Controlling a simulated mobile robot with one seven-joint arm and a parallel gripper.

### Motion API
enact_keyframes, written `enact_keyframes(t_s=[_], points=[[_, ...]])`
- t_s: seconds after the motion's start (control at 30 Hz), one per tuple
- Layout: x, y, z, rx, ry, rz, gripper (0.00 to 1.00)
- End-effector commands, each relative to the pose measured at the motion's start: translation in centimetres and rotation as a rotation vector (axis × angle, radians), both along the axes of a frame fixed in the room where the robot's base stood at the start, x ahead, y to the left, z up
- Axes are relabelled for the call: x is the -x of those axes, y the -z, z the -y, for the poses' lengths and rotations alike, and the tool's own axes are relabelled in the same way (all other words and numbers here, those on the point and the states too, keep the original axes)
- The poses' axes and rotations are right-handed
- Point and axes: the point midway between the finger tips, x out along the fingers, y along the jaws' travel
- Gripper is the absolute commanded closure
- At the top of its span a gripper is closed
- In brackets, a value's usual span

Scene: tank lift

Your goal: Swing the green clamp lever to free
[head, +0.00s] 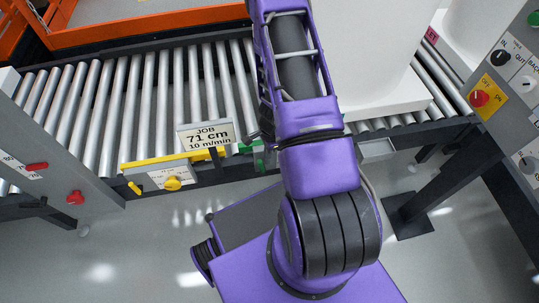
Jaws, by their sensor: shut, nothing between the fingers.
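Small green parts (245,148), which look like the green clamp lever, show at the conveyor's front edge, just right of the job sign. My purple arm covers what lies to their right, so I cannot tell the lever's full shape or its angle. My arm rises from the bottom middle and leaves the picture at the top. I cannot make out my gripper's fingers; they are hidden behind the arm or out of the picture. A small dark part sits just above the green parts, beside the arm; I cannot tell what it is.
A roller conveyor (148,85) runs across behind my arm. A white tank (385,50) stands on it at right. A sign (207,136) reads "71 cm". A yellow bar (160,159) and yellow knob (173,184) are on its front.

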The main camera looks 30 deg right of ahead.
Motion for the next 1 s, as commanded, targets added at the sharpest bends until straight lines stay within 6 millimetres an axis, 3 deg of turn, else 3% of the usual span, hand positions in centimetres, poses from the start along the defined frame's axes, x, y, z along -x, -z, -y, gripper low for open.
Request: enact_keyframes(t_s=[1.0], points=[[-0.5,-0.1,-1.6,-0.001,-0.002,0.002,1.00]])
